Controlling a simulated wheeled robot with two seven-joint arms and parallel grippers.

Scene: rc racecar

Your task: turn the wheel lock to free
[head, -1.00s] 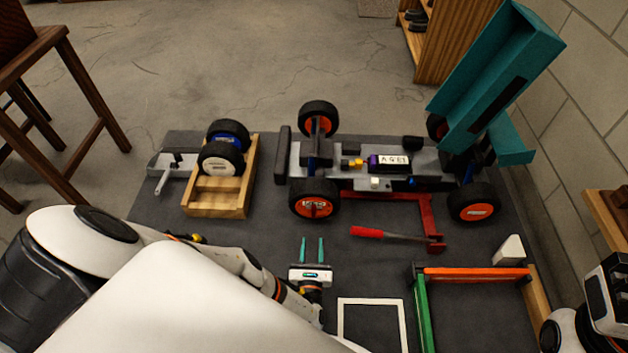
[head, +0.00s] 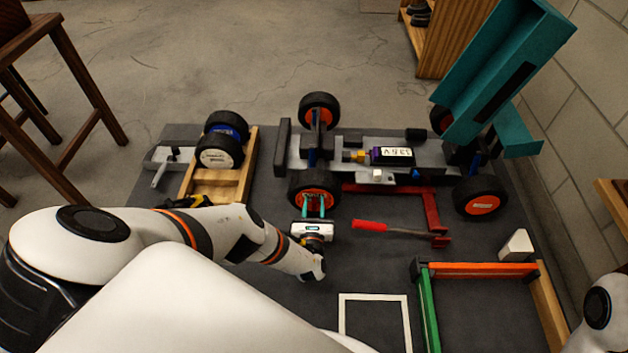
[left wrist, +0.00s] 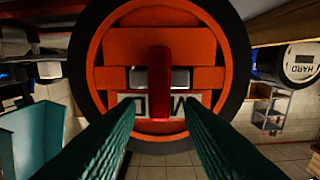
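The racecar chassis (head: 435,155) stands on the dark mat, with its near-left wheel (head: 315,190) facing me. In the left wrist view this wheel (left wrist: 130,45) has an orange hub and black tyre. The wheel lock, a red upright bar (left wrist: 160,80), stands at the hub's centre in front of a grey piece and a white label, partly covered. My left gripper (head: 313,204) points at the hub. Its teal fingers (left wrist: 160,108) are apart, one on each side of the red bar, with visible gaps. My right gripper is out of view.
A wooden crate (head: 245,180) with spare wheels (head: 219,153) stands left. A red-handled tool (head: 370,226) and red stand (head: 432,213) lie right of the gripper. A teal body shell (head: 510,70) tilts up at the car's right. A white square outline (head: 343,315) marks the front.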

